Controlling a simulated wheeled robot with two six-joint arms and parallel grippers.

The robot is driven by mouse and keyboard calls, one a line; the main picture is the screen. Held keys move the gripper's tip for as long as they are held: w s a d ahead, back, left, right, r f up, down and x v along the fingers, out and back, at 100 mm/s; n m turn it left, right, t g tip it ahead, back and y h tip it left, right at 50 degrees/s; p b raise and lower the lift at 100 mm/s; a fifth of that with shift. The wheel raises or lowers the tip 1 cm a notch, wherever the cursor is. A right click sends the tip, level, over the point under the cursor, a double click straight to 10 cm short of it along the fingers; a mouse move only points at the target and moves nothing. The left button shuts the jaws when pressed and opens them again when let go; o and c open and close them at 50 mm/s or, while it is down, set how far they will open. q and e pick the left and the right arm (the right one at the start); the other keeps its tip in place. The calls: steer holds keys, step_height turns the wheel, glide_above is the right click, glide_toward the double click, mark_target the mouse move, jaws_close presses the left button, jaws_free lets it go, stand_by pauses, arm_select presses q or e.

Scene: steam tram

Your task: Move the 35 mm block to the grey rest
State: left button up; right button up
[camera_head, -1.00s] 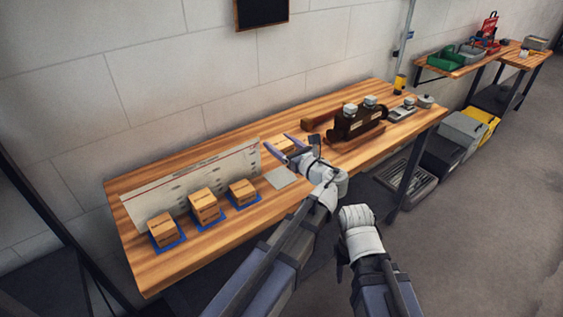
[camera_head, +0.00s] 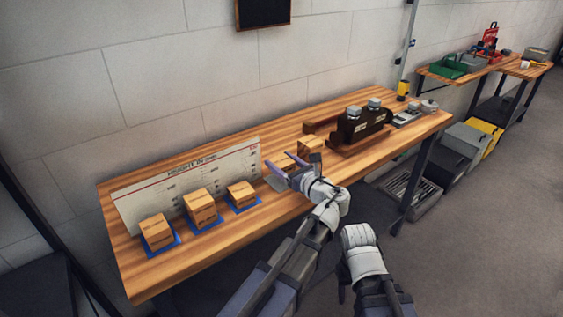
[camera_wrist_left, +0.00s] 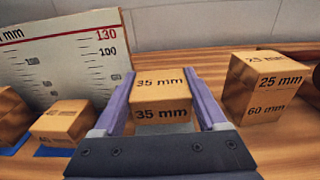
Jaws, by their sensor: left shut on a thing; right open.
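The 35 mm block (camera_wrist_left: 160,100) is a small cardboard-brown cube with printed labels, between the purple fingers of my left gripper (camera_wrist_left: 163,96) in the left wrist view. In the head view, my left gripper (camera_head: 280,166) is shut on it over the bench, and the fingers partly hide the block. I cannot tell the gap between block and bench. My right gripper (camera_head: 343,282) is low off the bench's front, its fingers mostly hidden.
Three brown blocks stand on blue pads (camera_head: 162,250) at the left, before a height board (camera_head: 190,180). A taller 25/60 mm block (camera_wrist_left: 265,85) stands right of the held one. A dark machine (camera_head: 358,127) stands further right. The bench's front strip is clear.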

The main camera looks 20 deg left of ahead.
mark_target(281, 181)
arm_select(q)
steer(key=shift+f+b, duration=1.65)
steer(key=shift+f, duration=0.3)
steer(key=shift+s, duration=0.15)
steer(key=o, duration=1.3)
steer(key=shift+s+f, duration=0.1)
steer(key=shift+o, duration=0.2)
steer(key=shift+s, duration=0.1)
steer(key=shift+r+p, duration=0.3)
steer(key=shift+w+r+p, duration=0.15)
steer(key=shift+r+p, duration=0.35)
steer(key=shift+r, duration=0.05)
steer(key=shift+w+r+p, duration=0.15)
steer(key=shift+r+p, duration=0.3)
steer(key=shift+r, duration=0.05)
